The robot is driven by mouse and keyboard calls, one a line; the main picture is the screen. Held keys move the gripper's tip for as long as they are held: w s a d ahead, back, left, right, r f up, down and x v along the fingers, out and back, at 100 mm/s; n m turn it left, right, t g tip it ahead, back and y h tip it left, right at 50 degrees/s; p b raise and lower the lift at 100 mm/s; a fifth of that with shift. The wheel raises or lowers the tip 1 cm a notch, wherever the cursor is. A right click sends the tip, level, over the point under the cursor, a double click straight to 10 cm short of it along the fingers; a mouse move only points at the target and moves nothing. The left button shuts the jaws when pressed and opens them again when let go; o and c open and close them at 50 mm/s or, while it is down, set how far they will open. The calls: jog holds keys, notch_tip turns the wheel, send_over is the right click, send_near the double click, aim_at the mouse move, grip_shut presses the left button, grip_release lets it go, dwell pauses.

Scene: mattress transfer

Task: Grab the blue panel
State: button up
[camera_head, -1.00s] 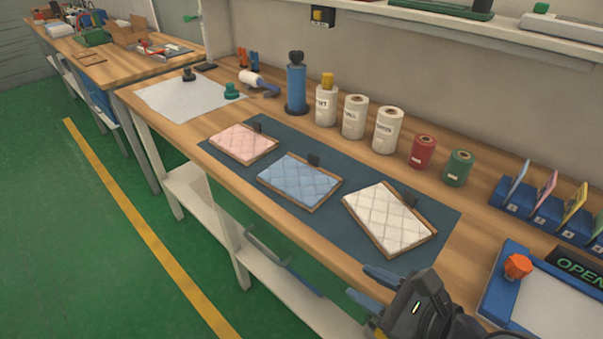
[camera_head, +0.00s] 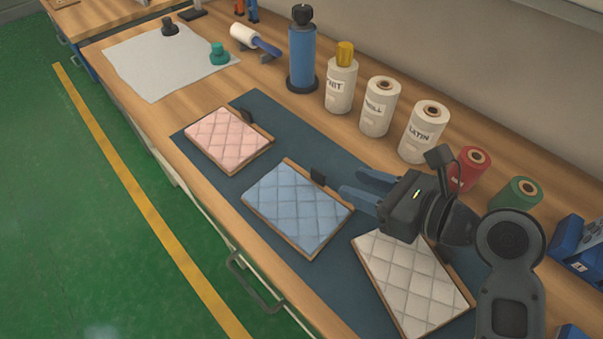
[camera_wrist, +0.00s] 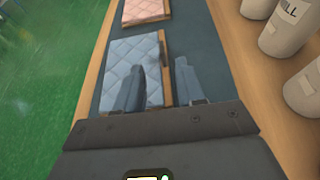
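The blue panel (camera_head: 293,207) is a quilted pad on a thin wooden board with a small dark tab on its far edge. It lies flat on the dark mat (camera_head: 210,181), between a pink panel (camera_head: 226,138) and a cream panel (camera_head: 405,283). My gripper (camera_head: 360,186) is open and empty, with its two blue fingers apart near the blue panel's right corner, seemingly above it. In the wrist view the blue panel (camera_wrist: 122,64) lies ahead of the fingers (camera_wrist: 160,82), and the left finger covers part of it.
White rolls (camera_head: 379,107), a red roll (camera_head: 468,168) and a green roll (camera_head: 516,194) stand along the back. A blue cylinder (camera_head: 302,58) stands farther left. The white sheet (camera_head: 150,70) is at the far left. The table's front edge drops to the green floor.

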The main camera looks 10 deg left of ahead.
aim_at(320, 172)
jog(key=x, duration=0.2)
jog(key=shift+w+a, duration=0.15)
jog(key=shift+w, duration=0.15)
jog(key=shift+f+x, duration=0.15)
jog(key=shift+x, duration=1.2)
jog(key=shift+f+x, duration=0.15)
jog(key=shift+x, duration=1.2)
jog(key=shift+s, duration=0.1)
jog(key=shift+c, duration=0.3)
grip_shut()
